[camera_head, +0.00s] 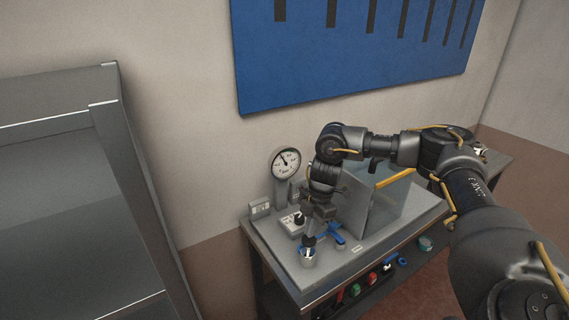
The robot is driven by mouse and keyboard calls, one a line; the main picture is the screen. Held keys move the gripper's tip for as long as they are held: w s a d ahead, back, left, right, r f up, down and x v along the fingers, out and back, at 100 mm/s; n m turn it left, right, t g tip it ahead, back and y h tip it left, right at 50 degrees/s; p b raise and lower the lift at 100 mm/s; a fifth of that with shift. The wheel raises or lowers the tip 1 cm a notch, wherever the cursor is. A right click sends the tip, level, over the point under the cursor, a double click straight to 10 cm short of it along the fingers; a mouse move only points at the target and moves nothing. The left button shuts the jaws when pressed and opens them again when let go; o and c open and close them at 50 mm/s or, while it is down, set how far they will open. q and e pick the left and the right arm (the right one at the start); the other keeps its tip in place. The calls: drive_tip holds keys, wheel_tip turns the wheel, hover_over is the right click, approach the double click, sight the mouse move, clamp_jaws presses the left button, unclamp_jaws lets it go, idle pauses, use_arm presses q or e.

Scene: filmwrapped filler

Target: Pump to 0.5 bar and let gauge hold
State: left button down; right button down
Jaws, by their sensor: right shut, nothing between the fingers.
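The round gauge (286,163) stands upright on a grey post at the back left of the grey bench (351,268). It has a white face and a dark needle pointing to the upper left; its numbers are too small to read. My right gripper (309,243) points down at the front left of the bench top, shut and empty, just above a short grey cylinder (308,259). I cannot tell whether it touches the cylinder. A blue lever-like part (333,234) lies beside the gripper. My left gripper is not in view.
A small box with a black knob (293,221) sits below the gauge. Several coloured items (372,278) line the lower shelf. A grey metal shelf unit (85,190) fills the left side.

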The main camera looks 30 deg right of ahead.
sight(310, 239)
drive_tip(key=shift+f+b, duration=1)
drive_tip(key=shift+f, duration=1.05)
drive_tip(key=shift+r+p, duration=1.05)
drive_tip(key=shift+r, duration=1.1)
drive_tip(key=shift+f, duration=0.15)
